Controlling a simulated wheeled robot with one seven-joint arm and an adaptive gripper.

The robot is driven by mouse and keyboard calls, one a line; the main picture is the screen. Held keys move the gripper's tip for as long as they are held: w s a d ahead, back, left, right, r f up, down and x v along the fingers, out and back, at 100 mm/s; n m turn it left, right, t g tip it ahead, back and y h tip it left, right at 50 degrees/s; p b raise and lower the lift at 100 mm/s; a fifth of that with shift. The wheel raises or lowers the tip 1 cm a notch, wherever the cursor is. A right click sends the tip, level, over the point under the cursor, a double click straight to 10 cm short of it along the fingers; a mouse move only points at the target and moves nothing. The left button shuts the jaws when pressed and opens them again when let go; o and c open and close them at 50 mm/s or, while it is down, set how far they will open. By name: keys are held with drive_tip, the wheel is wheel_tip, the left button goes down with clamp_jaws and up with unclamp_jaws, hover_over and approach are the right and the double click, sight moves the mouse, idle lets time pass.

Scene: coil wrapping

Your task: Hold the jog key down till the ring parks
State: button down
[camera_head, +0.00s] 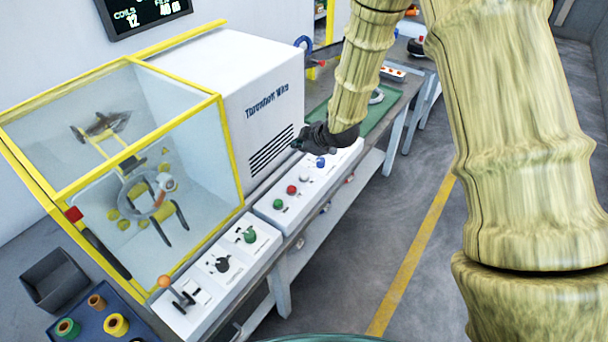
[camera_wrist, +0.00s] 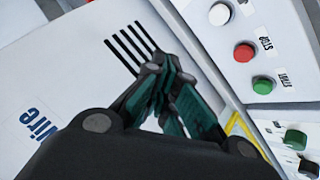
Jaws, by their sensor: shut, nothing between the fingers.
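My gripper (camera_head: 300,143) is shut and empty, above the far part of the white control panel (camera_head: 262,207). In the wrist view its fingertips (camera_wrist: 168,70) are together over the machine's vent slots. The panel carries a green button (camera_head: 278,204), a red button (camera_head: 291,189), a white button (camera_head: 304,178) and a blue button (camera_head: 320,161). The wrist view shows the white one (camera_wrist: 219,14), the red one (camera_wrist: 244,52) labelled STOP and the green one (camera_wrist: 263,85). I cannot read which is the jog key. A pale ring (camera_head: 138,181) stands inside the glazed enclosure.
The yellow-framed enclosure (camera_head: 219,130) and white machine housing (camera_head: 215,72) border the panel. Nearer panels hold a green knob (camera_head: 249,236), a black knob (camera_head: 222,264) and an orange-tipped lever (camera_head: 165,282). A blue tray (camera_head: 88,328) holds several spools. The floor at right is clear.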

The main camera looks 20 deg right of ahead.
sight(302, 176)
drive_tip(key=shift+f, duration=0.15)
drive_tip(key=shift+f+b, duration=2.75)
drive_tip(key=shift+f, duration=1.55)
drive_tip(key=shift+f, duration=0.15)
drive_tip(key=shift+f, duration=0.25)
drive_tip(key=shift+f+b, duration=0.5)
drive_tip(key=shift+b, duration=0.1)
drive_tip(key=shift+r, duration=0.15)
drive_tip(key=shift+r+p, duration=0.6)
drive_tip(key=shift+r, duration=0.15)
drive_tip(key=shift+r, duration=0.1)
